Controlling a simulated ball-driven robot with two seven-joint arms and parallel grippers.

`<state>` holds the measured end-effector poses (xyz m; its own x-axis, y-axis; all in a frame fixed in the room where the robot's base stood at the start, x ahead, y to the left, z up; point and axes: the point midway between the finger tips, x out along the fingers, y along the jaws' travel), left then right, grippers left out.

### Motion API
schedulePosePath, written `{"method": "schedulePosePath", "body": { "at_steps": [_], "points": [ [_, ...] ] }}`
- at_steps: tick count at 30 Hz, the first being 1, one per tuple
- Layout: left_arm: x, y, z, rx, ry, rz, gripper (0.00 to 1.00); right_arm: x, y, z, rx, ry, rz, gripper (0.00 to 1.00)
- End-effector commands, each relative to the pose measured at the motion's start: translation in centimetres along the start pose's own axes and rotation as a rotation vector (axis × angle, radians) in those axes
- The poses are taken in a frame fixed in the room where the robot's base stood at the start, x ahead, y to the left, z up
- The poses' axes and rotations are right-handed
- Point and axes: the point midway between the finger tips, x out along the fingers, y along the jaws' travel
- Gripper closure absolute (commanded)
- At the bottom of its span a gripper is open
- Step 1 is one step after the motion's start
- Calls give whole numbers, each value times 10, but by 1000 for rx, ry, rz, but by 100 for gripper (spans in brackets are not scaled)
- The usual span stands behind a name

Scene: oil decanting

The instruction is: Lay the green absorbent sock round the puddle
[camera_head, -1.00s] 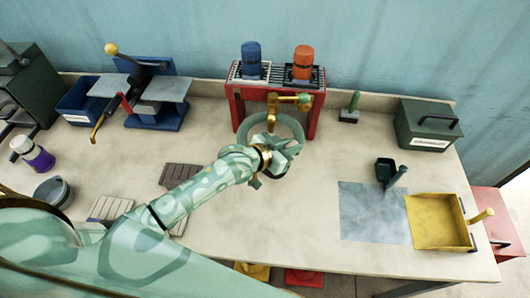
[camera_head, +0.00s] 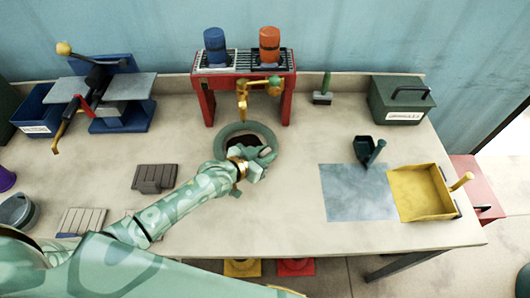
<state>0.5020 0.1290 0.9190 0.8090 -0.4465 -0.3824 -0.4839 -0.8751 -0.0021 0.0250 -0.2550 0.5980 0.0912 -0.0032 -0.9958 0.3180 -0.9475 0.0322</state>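The green absorbent sock (camera_head: 233,130) shows as a closed ring below the taps in the head view. A dark puddle (camera_head: 240,143) shows inside the ring, with pale tabletop beside it. My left gripper (camera_head: 262,157) is at the ring's near right side, shut on the sock, though the fingertips are small and partly hidden. It covers the near part of the ring and perhaps some of the puddle. I cannot tell whether the sock rests fully on the table. My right gripper is not in view.
A red stand (camera_head: 206,100) with a blue and an orange container and brass taps is behind the ring. A grey sheet (camera_head: 350,200), yellow dustpan (camera_head: 422,195) and dark scoop (camera_head: 364,148) lie right. A green box (camera_head: 399,102) stands back right. Grey pads (camera_head: 155,178) lie left.

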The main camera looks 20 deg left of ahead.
Motion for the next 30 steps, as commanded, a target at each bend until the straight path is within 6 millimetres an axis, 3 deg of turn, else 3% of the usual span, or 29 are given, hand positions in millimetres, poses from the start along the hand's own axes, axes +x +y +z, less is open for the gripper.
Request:
{"method": "schedulePosePath", "body": {
  "at_steps": [10,13,24,30],
  "points": [
    [-1,0,-2,-1,0,0,60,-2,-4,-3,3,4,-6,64],
    [-9,0,-4,-1,0,0,60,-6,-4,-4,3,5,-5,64],
    [-92,0,-5,0,-2,0,60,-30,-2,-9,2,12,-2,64],
    [-117,0,-4,0,-1,0,60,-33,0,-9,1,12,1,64]
  ]
}}
